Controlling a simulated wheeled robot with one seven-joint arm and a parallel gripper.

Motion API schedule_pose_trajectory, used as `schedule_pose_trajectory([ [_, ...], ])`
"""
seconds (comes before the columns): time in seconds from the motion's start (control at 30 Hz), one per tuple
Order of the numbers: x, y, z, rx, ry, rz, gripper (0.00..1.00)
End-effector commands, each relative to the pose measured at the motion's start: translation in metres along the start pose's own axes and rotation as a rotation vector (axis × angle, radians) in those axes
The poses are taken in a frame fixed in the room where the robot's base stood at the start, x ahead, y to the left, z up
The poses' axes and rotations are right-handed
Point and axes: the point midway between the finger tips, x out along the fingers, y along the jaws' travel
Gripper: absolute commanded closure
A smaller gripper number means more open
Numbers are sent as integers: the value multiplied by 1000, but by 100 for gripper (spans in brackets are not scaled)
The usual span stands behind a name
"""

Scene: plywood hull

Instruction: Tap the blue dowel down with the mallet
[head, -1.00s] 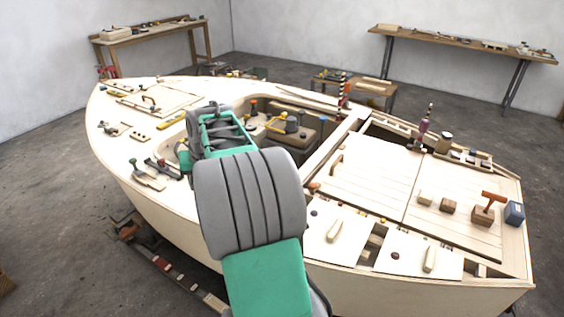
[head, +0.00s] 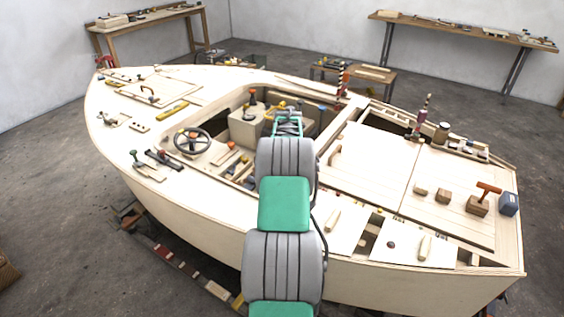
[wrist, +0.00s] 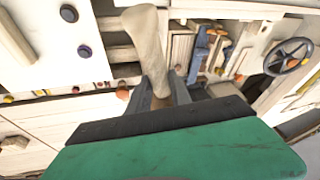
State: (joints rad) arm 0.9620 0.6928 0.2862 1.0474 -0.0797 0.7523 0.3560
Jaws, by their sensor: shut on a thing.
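My gripper (wrist: 160,88) is shut on a pale wooden piece (wrist: 148,40) that widens away from the jaws.
A steering wheel (head: 192,141) stands left of my arm. The hatch deck (head: 375,170) lies to the right. An orange-handled thing (head: 488,189) stands by a wooden block (head: 477,206) and a blue block (head: 508,204). A striped post (head: 423,110) rises behind.

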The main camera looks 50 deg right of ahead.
Motion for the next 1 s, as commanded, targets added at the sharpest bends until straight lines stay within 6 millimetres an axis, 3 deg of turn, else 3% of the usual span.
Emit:
schedule_pose_trajectory([
  [0.2, 18, 3, 5, -1, 4, -1, 100],
  [0.87, 18, 2, 8, -2, 3, -1, 100],
  [1.0, 42, 6, 17, -1, 0, -1, 100],
])
